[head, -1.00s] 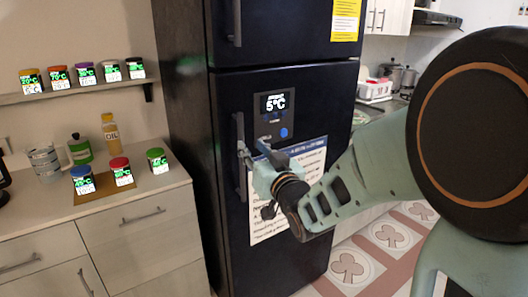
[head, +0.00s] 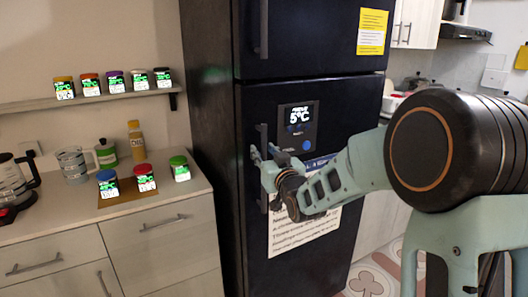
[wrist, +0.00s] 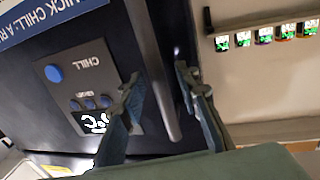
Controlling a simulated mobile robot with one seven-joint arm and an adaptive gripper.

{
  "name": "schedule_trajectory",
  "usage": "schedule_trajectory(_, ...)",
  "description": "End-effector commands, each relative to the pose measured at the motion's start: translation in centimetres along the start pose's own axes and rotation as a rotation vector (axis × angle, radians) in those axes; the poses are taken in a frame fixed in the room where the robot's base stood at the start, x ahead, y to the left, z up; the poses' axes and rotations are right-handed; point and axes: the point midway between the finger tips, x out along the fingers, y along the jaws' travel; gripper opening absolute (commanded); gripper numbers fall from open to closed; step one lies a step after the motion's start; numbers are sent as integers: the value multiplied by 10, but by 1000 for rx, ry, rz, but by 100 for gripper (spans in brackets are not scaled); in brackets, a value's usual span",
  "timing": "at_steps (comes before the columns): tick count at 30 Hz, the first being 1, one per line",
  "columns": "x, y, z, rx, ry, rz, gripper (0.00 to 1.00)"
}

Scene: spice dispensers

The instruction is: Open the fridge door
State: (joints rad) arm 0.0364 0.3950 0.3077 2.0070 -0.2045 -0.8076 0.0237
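The dark fridge has a shut lower door (head: 345,110) with a vertical handle (head: 263,135) along its left side. My gripper (head: 257,157) is at this handle in the head view. In the wrist view the handle (wrist: 163,75) runs between the two fingers of my gripper (wrist: 157,88). The fingers are spread, with visible gaps to the handle on both sides, so the gripper looks open and around the handle. Contact cannot be made out. My wrist hides part of the lower handle in the head view.
A counter (head: 150,211) with jars, an oil bottle (head: 136,140) and a coffee pot (head: 14,182) stands left of the fridge. A shelf (head: 100,101) with several spice jars is above it. The upper fridge door (head: 310,35) has its own handle (head: 262,28).

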Motion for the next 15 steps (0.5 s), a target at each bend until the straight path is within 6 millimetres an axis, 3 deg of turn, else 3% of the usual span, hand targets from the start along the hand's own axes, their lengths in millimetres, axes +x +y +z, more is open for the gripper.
schedule_trajectory(9,2,0,0,0,-1,-1,30)
schedule_trajectory(15,2,0,0,0,0,0,8)
